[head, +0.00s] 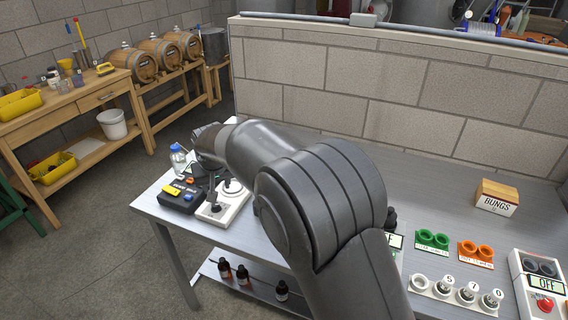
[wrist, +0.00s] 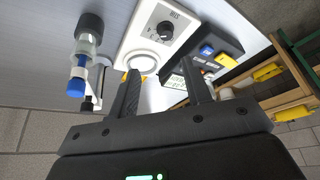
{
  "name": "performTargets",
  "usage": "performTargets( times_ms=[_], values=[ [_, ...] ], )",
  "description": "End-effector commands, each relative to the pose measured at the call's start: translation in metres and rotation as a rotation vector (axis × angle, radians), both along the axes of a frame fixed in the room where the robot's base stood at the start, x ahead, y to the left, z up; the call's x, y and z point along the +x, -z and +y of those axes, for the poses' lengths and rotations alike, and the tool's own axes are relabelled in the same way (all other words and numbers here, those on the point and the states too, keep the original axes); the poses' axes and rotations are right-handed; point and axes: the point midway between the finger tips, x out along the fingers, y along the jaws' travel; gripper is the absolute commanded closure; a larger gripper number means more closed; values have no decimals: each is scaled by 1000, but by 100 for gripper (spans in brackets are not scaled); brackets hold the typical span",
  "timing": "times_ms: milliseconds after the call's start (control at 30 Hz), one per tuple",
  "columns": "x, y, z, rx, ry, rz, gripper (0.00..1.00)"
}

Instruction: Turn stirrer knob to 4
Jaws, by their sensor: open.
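The stirrer (head: 222,208) is a white unit on the left end of the grey bench, partly hidden behind my arm in the head view. In the wrist view the stirrer (wrist: 187,17) shows its black round knob (wrist: 165,30) with small dial marks around it; the marks and the pointer's setting are too small to read. A round white plate (wrist: 140,63) sits on the same unit. My gripper (wrist: 160,68) is open and empty, its two fingers reaching toward the stirrer, with the knob beyond the tips and apart from them.
A black box (head: 182,196) with yellow and blue buttons stands beside the stirrer. A clear bottle (head: 178,160) is behind it; a blue-capped vessel (wrist: 77,75) is left of the stirrer in the wrist view. A block wall (head: 330,80) borders the bench. Bung holders (head: 432,240) are at right.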

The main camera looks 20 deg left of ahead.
Motion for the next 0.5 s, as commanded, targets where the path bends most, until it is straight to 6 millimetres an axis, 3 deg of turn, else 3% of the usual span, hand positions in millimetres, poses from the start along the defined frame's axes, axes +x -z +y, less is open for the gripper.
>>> performTargets(
  times_ms=[500],
  values=[
    [33,-50,-88,16,100,2,55]
  ],
)
